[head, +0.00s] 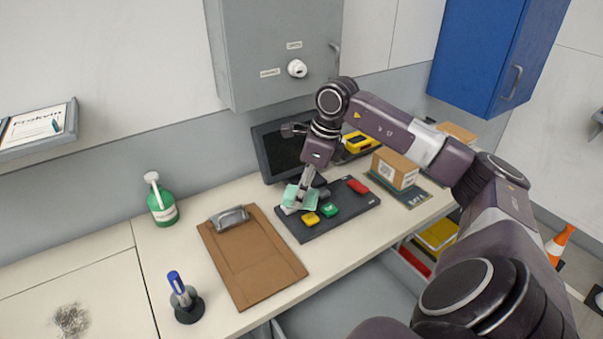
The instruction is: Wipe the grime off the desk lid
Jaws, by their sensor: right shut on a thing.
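The desk lid (95,278) is the pale panel at the left end of the desk, marked off by a thin seam. A patch of grey, scratchy grime (71,319) lies on it near the bottom left. My right gripper (303,193) is shut on a mint-green cloth (298,200). It holds the cloth over the left part of a dark button panel, well to the right of the lid. I cannot tell whether the cloth touches the panel. My left gripper is not in view.
The dark panel (341,223) has coloured buttons. A monitor (272,146), cardboard box (394,170) and grey cabinet (262,50) are behind. The lid's visible part is otherwise clear.

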